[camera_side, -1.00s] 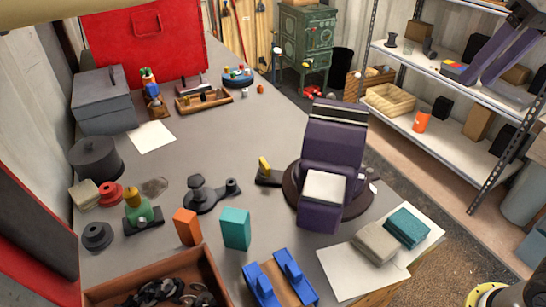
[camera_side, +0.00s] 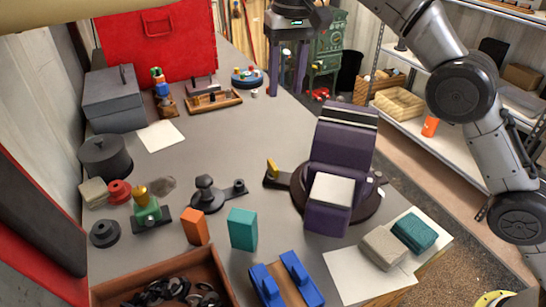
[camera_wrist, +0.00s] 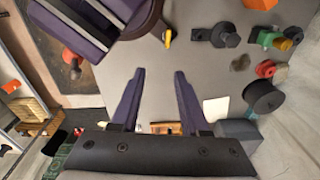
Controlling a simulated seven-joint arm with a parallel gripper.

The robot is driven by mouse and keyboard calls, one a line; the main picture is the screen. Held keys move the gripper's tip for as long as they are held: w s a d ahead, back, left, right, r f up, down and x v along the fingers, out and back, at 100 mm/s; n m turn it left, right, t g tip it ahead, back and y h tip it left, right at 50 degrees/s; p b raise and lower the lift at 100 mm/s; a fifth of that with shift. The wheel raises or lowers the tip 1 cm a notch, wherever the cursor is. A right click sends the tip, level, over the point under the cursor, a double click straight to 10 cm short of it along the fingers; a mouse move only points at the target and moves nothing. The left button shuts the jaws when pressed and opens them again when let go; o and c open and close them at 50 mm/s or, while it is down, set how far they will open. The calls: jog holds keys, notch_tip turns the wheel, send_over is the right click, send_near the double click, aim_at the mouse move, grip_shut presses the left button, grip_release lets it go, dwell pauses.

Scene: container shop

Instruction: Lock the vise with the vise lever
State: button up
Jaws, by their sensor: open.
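The purple vise (camera_side: 340,145) stands on a dark round base at the bench's right side, with a pale block (camera_side: 332,190) on its front. The vise lever (camera_side: 273,172) is dark with a yellow tip and sticks out left of the base. My gripper (camera_side: 288,92) is open and empty, fingers pointing down, beyond the vise and well away from the lever. In the wrist view, the open fingers (camera_wrist: 157,75) have only bare bench between them. The vise (camera_wrist: 75,25) is at top left there, and the lever's yellow tip (camera_wrist: 168,38) is just beyond the fingertips.
A dark clamp-like part (camera_side: 208,193), orange block (camera_side: 195,227), teal block (camera_side: 242,229) and blue fixture (camera_side: 287,280) stand left and in front. A tray of parts (camera_side: 215,262) is at the front.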

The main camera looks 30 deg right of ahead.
aim_at(273, 164)
jog(key=shift+g, duration=0.4)
jog(key=shift+w+a+f, duration=0.1)
jog(key=shift+a+f, duration=0.3)
jog(key=shift+f, duration=2.6)
jog(key=shift+s+a+f, duration=0.1)
jog(key=shift+a+f, duration=0.35)
jog(key=shift+f, duration=2.55)
jog(key=shift+w+a+f, duration=0.1)
jog(key=shift+a+f, duration=0.3)
jog(key=shift+f, duration=2.6)
jog(key=shift+c, duration=0.2)
grip_shut()
